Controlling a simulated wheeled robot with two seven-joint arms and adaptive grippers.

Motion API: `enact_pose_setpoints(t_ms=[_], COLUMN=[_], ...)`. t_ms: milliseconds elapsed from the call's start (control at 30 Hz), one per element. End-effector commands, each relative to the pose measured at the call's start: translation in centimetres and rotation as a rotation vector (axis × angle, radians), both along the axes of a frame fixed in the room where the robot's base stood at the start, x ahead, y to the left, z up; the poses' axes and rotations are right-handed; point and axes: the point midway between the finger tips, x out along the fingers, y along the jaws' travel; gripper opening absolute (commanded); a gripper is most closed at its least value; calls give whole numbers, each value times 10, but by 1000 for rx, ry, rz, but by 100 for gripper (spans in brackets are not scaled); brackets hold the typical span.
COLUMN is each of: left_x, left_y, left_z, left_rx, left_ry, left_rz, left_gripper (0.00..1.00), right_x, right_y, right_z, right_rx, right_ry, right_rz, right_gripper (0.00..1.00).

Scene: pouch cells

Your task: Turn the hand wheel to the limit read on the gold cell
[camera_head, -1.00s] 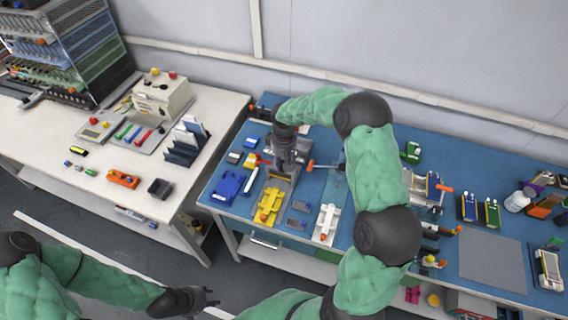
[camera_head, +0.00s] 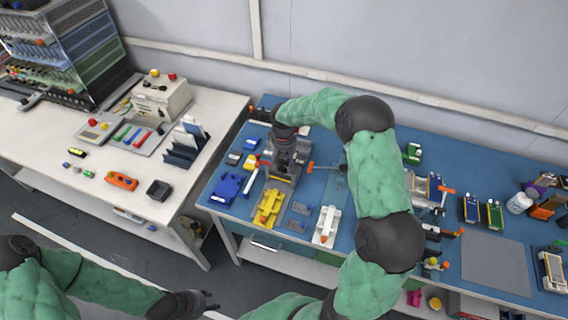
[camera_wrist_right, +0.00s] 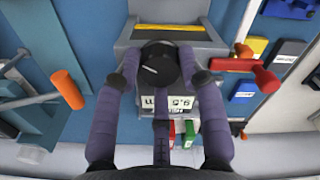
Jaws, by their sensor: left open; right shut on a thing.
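In the head view my right gripper (camera_head: 284,162) points down at the grey device, and the wheel is hidden. My left gripper (camera_head: 208,300) is open and empty, low in front of the tables. I cannot tell which thing is the gold cell.
A red-ended lever (camera_wrist_right: 262,76) and an orange-handled lever (camera_wrist_right: 68,90) flank the device. On the blue table stand a yellow fixture (camera_head: 269,207), a white fixture (camera_head: 326,226) and a blue item (camera_head: 227,188). A grey mat (camera_head: 490,262) lies clear at right.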

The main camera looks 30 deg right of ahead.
Motion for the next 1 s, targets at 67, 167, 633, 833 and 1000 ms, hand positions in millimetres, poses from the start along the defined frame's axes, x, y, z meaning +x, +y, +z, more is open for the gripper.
enact_pose_setpoints(t_ms=[67,167,633,833,1000], left_x=[0,0,0,0,0], left_y=[0,0,0,0,0], left_z=[0,0,0,0,0], left_rx=[0,0,0,0,0], left_ry=[0,0,0,0,0], left_rz=[0,0,0,0,0], left_gripper=[41,41,41,41,41], right_x=[0,1,0,1,1], right_y=[0,0,0,0,0], right_z=[0,0,0,15,46], right_rx=[1,1,0,-1,-1], right_ry=[-1,-1,-1,-3,-4], right_rz=[0,1,1,1,1], right_gripper=[8,8,64,64,64])
